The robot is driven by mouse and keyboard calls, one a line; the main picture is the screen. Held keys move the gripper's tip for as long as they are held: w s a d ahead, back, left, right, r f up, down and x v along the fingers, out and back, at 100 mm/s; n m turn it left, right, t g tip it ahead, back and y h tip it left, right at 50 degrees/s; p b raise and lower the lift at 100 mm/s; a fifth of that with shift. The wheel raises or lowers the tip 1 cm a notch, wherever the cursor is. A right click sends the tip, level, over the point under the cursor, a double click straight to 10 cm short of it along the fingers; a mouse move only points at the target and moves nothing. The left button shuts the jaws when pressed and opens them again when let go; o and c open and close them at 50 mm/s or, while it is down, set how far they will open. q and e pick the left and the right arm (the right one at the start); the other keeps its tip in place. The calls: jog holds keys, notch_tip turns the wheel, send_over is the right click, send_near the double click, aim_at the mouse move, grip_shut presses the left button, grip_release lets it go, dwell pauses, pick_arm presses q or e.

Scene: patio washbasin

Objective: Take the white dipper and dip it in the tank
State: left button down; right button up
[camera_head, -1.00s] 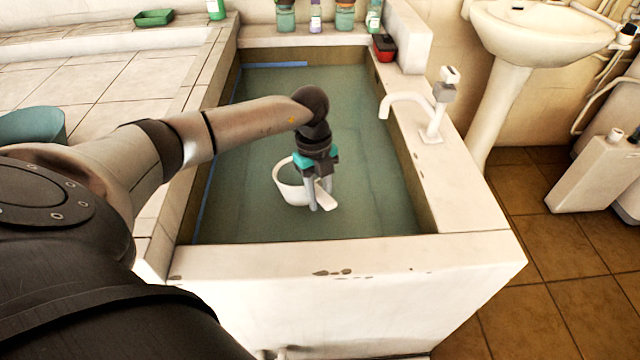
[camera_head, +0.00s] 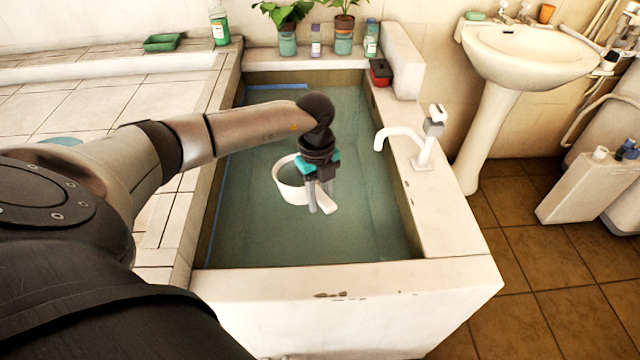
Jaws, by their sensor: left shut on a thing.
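The white dipper (camera_head: 290,192) is a round cup with a short flat handle, in the middle of the tank area. My left gripper (camera_head: 320,208) points down and is shut on the dipper's handle, to the right of the cup. The tank (camera_head: 350,280) is a rectangular white-walled basin filled with green water. The dipper shows against the water, with its rim visible; I cannot tell whether its bottom touches the water. My right gripper is not in view.
A white faucet (camera_head: 405,142) stands on the tank's right ledge. A red and black box (camera_head: 380,73), bottles and potted plants (camera_head: 287,38) line the back. A pedestal sink (camera_head: 528,50) stands at the right. A green tray (camera_head: 163,43) lies on the left counter.

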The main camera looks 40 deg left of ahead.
pick_arm(q)
jog(key=shift+y, duration=0.5)
notch_tip(320, 180, up, 11)
jog(key=p, duration=1)
jog(key=shift+d, duration=0.1)
